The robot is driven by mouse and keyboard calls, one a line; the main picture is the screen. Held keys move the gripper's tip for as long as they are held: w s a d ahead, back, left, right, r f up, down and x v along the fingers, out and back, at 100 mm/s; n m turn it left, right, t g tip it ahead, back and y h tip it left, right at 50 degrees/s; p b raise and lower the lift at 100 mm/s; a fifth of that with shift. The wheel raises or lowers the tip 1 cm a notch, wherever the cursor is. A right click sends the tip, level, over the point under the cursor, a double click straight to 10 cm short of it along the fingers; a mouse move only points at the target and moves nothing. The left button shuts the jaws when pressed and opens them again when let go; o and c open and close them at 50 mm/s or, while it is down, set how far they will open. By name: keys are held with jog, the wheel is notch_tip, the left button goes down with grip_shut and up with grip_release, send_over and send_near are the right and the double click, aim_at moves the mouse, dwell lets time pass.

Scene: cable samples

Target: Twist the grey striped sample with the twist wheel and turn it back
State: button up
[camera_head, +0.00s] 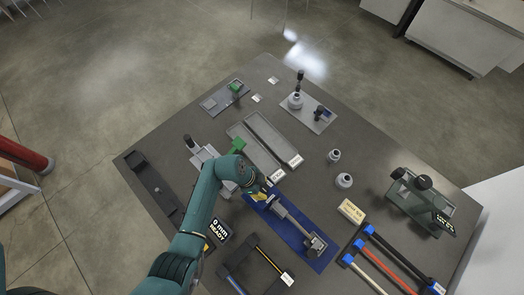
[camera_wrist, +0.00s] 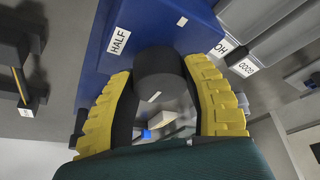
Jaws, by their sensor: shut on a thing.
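My gripper (camera_head: 262,190) is at the upper left end of a blue fixture (camera_head: 322,262). In the wrist view my gripper (camera_wrist: 160,68) has its two yellow ridged fingers shut on a dark round wheel (camera_wrist: 165,82), one on each side. The wheel has a short white mark near its lower edge. Behind it is a blue block (camera_wrist: 92,62) labelled HALF. A grey bar (camera_head: 292,216) runs along the fixture from near my gripper to a grey clamp (camera_head: 316,243); it seems to be the sample, but its stripes are too small to make out. My gripper hides the wheel in the head view.
Two grey trays (camera_head: 262,138) with labels lie just above the fixture. A rack with a striped cable (camera_head: 270,260) and a display reading 0 mm READY (camera_head: 219,231) are left of it.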

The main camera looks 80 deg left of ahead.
jog(key=shift+d+f, duration=0.1)
jog(key=shift+f, duration=0.05)
jog(key=o, duration=1.2)
jog(key=v, duration=1.2)
jog(key=shift+w, duration=0.1)
